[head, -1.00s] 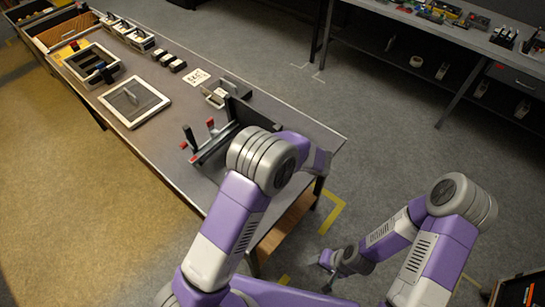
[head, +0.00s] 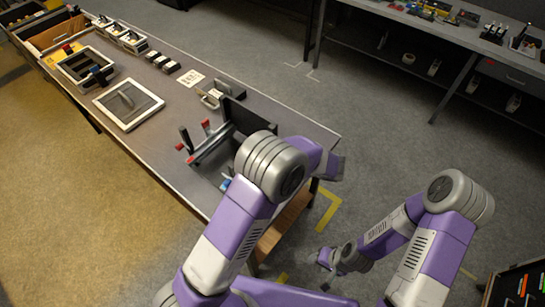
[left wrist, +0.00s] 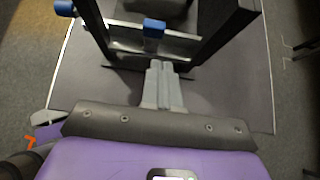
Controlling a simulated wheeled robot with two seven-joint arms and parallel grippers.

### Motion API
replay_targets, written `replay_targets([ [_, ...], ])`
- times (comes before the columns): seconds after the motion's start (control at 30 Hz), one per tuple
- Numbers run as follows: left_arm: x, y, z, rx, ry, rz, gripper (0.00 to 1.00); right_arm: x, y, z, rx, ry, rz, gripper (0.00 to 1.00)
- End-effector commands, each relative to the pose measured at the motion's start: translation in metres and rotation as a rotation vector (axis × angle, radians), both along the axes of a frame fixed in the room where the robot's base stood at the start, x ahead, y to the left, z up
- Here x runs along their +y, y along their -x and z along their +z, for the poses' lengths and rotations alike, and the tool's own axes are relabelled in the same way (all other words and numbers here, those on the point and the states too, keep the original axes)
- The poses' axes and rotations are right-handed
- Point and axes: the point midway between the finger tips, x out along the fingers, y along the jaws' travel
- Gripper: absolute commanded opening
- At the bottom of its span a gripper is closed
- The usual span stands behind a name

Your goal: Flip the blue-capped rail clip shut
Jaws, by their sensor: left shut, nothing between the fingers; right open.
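A dark frame with a pale metal rail (head: 212,146) stands at the near end of the long table. A small blue cap (head: 226,183) shows beside my left arm in the head view. The left wrist view shows two blue caps, one on a short lever (left wrist: 153,28) at the rail and one at the upper left (left wrist: 63,8). My left gripper (left wrist: 163,66) is shut and empty, its tips just short of the rail, below the nearer blue cap. Contact cannot be told. In the head view my arm hides it. My right gripper (head: 328,266) is open, low and away from the table.
Red-capped levers (head: 181,147) stand at the frame's left. A framed panel (head: 128,103), a white card (head: 192,79) and dark blocks (head: 163,62) lie farther along the table. A second bench (head: 450,50) stands at the upper right. Open floor lies between.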

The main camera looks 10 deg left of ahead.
Motion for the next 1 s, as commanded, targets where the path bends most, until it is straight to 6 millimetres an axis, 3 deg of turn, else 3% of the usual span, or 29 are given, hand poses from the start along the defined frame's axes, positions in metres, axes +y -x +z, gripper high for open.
replay_targets([
  [0.2, -0.037, 0.017, 0.033, -0.004, 0.003, -0.002, 0.0, 0.0, 0.0, 0.003, 0.0, 0.0, 0.0, 0.55],
  [0.4, -0.055, 0.026, 0.048, -0.003, 0.003, 0.001, 0.0, 0.0, 0.0, 0.004, 0.0, 0.0, 0.0, 0.55],
  [1.0, -0.059, 0.029, 0.052, -0.003, 0.001, 0.001, 0.0, 0.0, 0.0, 0.004, 0.0, 0.0, 0.0, 0.55],
])
